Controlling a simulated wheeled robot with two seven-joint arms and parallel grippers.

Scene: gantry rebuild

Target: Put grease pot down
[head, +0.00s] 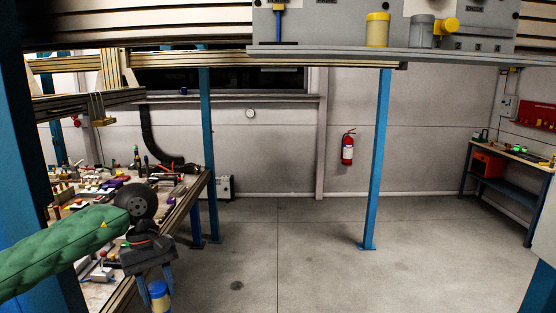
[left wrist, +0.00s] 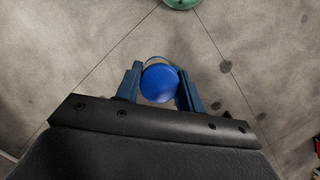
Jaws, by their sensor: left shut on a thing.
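The grease pot, with a blue lid (head: 157,287) and a yellowish body, is held between the blue fingers of my left gripper (head: 157,282), low at the left of the head view. Its lower end is cut off by the picture edge. In the left wrist view the round blue lid (left wrist: 160,84) sits between the two fingers, with bare grey floor below it. The gripper is shut on the pot, in front of the cluttered bench's edge and clear of the bench top. My right gripper is not in view.
A cluttered workbench (head: 194,192) stands at the left. A grey gantry shelf (head: 330,53) above carries a yellow pot (head: 377,30) and a grey pot (head: 422,31). A blue post (head: 377,160) stands mid-right, and another bench (head: 510,155) is far right. The middle floor is clear.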

